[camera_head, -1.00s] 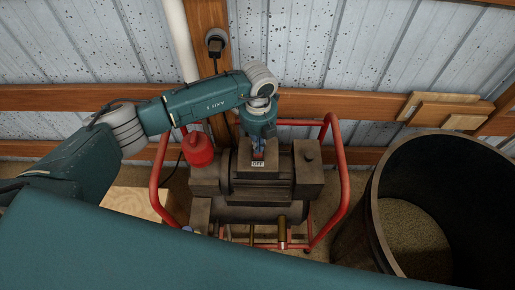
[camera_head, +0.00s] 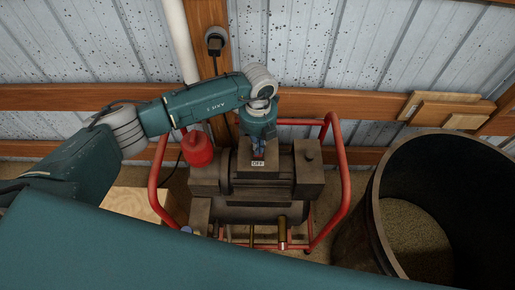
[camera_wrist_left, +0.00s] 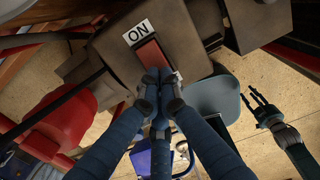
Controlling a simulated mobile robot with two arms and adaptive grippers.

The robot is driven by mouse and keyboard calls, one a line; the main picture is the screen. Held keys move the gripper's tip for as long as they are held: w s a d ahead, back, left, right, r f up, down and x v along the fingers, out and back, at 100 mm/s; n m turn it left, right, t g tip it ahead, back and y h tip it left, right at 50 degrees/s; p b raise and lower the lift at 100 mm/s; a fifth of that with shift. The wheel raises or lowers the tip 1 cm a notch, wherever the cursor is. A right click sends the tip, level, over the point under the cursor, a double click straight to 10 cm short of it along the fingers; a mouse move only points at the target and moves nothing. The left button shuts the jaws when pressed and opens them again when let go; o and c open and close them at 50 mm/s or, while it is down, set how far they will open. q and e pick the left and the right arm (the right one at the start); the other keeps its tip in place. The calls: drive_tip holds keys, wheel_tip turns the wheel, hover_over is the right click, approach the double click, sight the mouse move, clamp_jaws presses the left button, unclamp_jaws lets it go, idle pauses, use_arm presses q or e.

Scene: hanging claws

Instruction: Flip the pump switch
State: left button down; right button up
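The pump (camera_head: 262,190) is a dark brown machine inside a red tube frame. In the left wrist view its red switch (camera_wrist_left: 151,54) lies between a white ON label (camera_wrist_left: 138,33) and the OFF label, which is mostly hidden behind my fingers. The OFF label (camera_head: 258,163) shows in the head view. My left gripper (camera_head: 258,154) points down at the switch. In the left wrist view its fingertips (camera_wrist_left: 160,76) are together at the OFF end of the switch; I cannot tell whether they touch it. My right gripper (camera_wrist_left: 262,108) is off to the right, fingers spread and empty.
A large dark barrel (camera_head: 372,215) stands right of the pump. A red canister (camera_head: 198,150) is at the pump's left. A wooden rail (camera_head: 330,103) and corrugated metal wall are behind, with an outlet (camera_head: 215,42) on a post.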

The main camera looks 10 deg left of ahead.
use_arm(q)
drive_tip(key=shift+f+b, duration=0.55)
drive_tip(key=shift+f, duration=0.2)
drive_tip(key=shift+r, duration=0.2)
drive_tip(key=shift+r+p, duration=0.6)
drive_tip(key=shift+p, duration=0.1)
drive_tip(key=shift+r+p, duration=1.85)
drive_tip(key=shift+r, duration=0.95)
